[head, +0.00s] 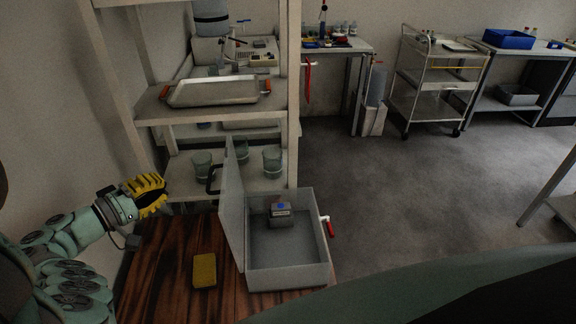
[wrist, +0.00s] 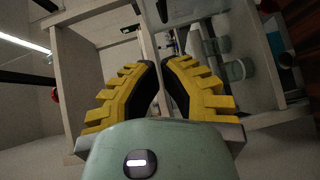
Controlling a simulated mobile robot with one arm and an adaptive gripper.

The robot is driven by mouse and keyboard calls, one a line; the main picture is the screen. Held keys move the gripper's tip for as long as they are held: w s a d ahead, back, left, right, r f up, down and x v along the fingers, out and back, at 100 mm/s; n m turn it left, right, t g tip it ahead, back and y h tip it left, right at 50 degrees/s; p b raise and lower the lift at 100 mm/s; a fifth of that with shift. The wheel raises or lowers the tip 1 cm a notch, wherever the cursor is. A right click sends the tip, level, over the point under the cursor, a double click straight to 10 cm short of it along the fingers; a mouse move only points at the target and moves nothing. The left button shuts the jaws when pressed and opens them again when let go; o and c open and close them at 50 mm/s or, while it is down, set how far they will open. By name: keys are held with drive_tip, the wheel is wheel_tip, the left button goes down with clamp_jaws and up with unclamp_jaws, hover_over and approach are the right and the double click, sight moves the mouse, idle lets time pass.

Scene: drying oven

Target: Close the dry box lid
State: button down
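The dry box (head: 286,277) is a grey open box on the wooden table in the head view. Its lid (head: 231,205) stands upright, hinged at the box's left side, with a dark handle (head: 213,179) on its outer left face. A small grey device (head: 281,214) sits inside the box. A red-handled latch (head: 328,226) is on the box's right side. My gripper (head: 164,189) has yellow fingers and is left of the lid, apart from it. In the wrist view the fingers (wrist: 160,65) curve toward each other with a narrow gap between the tips and nothing held.
A yellow sponge-like block (head: 204,270) lies on the wooden table (head: 165,275) left of the box. A shelf rack stands behind, with glass beakers (head: 272,162) on its lower shelf and a metal tray (head: 213,92) above.

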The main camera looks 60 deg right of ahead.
drive_tip(key=s+d+f+p, duration=0.1)
drive_tip(key=s+d+p, duration=0.2)
drive_tip(key=d, duration=0.4)
drive_tip(key=shift+s+d, duration=0.2)
drive_tip(key=shift+s, duration=0.1)
idle(0.3)
drive_tip(key=shift+s+d+r+p, duration=0.25)
drive_tip(key=shift+s+d+p, duration=0.05)
drive_tip(key=shift+p, duration=0.15)
drive_tip(key=shift+s+d+r+m+y+p, duration=0.25)
drive_tip(key=shift+s+m+y+p, duration=0.1)
drive_tip(key=shift+m+y+p, duration=0.1)
